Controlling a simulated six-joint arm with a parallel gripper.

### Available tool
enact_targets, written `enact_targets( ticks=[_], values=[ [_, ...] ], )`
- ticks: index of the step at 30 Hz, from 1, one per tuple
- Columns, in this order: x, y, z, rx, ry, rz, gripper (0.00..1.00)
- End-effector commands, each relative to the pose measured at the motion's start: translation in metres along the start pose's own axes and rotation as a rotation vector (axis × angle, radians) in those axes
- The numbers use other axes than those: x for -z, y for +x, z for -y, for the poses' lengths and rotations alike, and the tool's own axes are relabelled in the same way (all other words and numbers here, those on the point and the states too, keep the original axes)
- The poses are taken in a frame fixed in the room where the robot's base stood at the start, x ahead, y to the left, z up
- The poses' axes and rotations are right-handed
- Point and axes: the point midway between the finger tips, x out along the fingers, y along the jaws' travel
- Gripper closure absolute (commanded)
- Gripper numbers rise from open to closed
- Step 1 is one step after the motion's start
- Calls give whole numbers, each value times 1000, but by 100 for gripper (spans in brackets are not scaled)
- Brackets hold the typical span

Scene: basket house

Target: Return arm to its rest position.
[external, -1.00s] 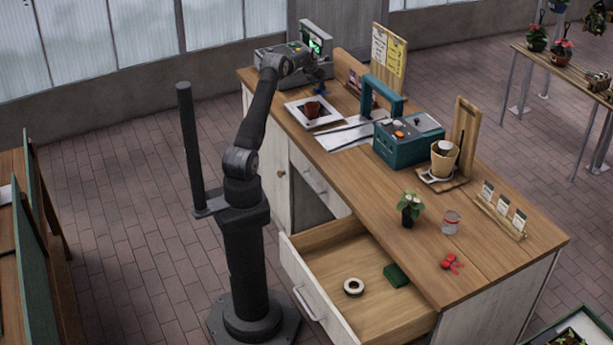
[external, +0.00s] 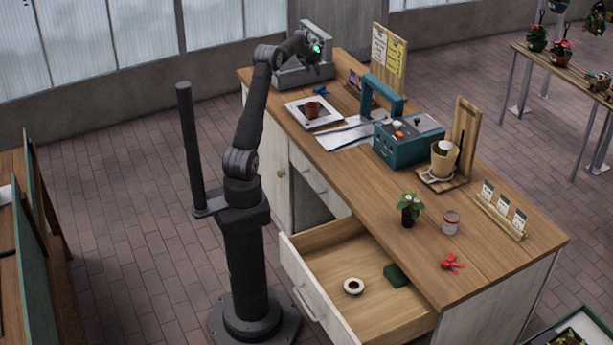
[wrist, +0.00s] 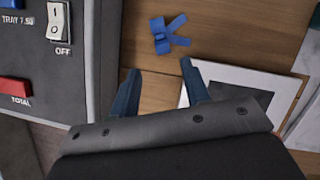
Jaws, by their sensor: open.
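My gripper (external: 316,52) is raised above the far left end of the wooden counter (external: 350,170), in front of the grey register-like machine. In the wrist view its two blue fingers (wrist: 158,92) are spread apart with nothing between them. A blue clip-like object (wrist: 166,34) lies on the wood beyond the fingertips; it also shows on the counter in the external view (external: 322,90). My gripper is apart from it.
The grey machine (external: 290,77) stands close beside my gripper. A drawer (external: 350,265) stands open near my base, holding a white ring and a green block.

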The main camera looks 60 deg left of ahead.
Motion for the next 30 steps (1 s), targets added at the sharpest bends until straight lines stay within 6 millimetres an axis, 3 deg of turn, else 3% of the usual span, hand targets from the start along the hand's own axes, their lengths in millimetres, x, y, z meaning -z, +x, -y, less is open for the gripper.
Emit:
enact_targets(
  ticks=[8,23,30],
  values=[
    [0,28,0,1,0,-2,57],
    [1,125,0,1,0,-1,57],
    [-11,96,0,0,1,1,57]
  ],
)
